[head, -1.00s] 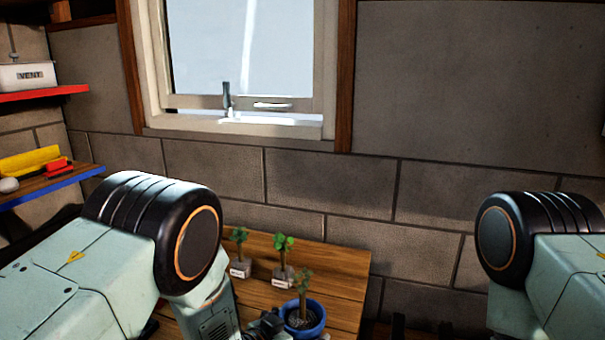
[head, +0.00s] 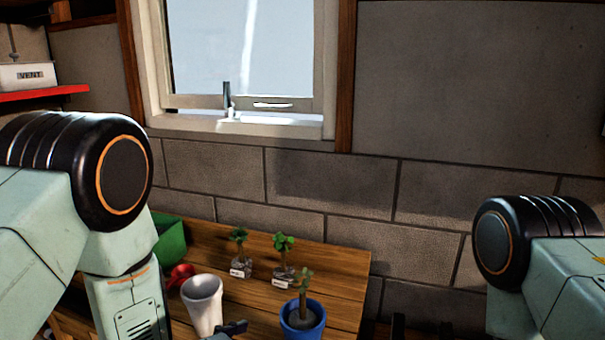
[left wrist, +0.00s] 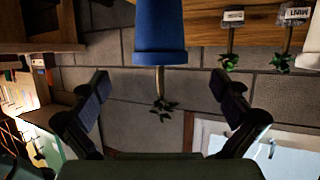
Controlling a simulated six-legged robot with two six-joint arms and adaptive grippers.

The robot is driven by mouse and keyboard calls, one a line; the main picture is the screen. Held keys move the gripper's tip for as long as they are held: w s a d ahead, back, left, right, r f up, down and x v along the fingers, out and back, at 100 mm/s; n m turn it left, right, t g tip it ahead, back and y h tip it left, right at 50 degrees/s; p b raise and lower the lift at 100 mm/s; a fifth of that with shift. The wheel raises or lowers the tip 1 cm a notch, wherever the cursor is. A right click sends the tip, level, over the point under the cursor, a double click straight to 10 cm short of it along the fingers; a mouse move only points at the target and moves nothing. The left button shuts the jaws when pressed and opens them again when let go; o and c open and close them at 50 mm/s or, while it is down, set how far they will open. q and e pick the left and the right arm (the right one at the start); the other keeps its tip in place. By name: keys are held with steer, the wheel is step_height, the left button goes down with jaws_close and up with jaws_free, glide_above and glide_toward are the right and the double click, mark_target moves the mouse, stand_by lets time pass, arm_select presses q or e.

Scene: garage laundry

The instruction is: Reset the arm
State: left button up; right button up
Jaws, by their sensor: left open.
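My left arm comes in from the left in the head view. Only a dark part of my left gripper (head: 230,328) shows, low beside the blue pot. In the left wrist view my left gripper (left wrist: 160,82) is open, its two fingers wide apart with nothing held. That view is upside down. The blue pot (head: 302,318) with a small plant stands on the wooden table (head: 335,270); it also shows in the left wrist view (left wrist: 158,35), beyond the fingers. My right arm is at the right, its gripper out of the picture.
A white cup (head: 203,303), a red object (head: 180,275) and a green box (head: 170,240) are on the table's left side. Two small labelled plants, one left (head: 239,255) and one right (head: 284,258), stand behind the pot. A block wall and window (head: 240,55) are behind.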

arm_select(q)
steer(key=x, duration=1.2)
steer(key=shift+d+f, duration=0.15)
arm_select(e)
steer(key=n+t+y, duration=1)
steer(key=t+y, duration=0.2)
steer(key=y, duration=0.2)
glide_toward(313, 284)
steer(key=x, duration=1.2)
steer(key=shift+w+a+f, duration=0.2)
steer(key=shift+w+a, duration=0.05)
steer(key=shift+a, duration=0.05)
steer(key=shift+d+r, duration=0.1)
steer(key=shift+r, duration=0.05)
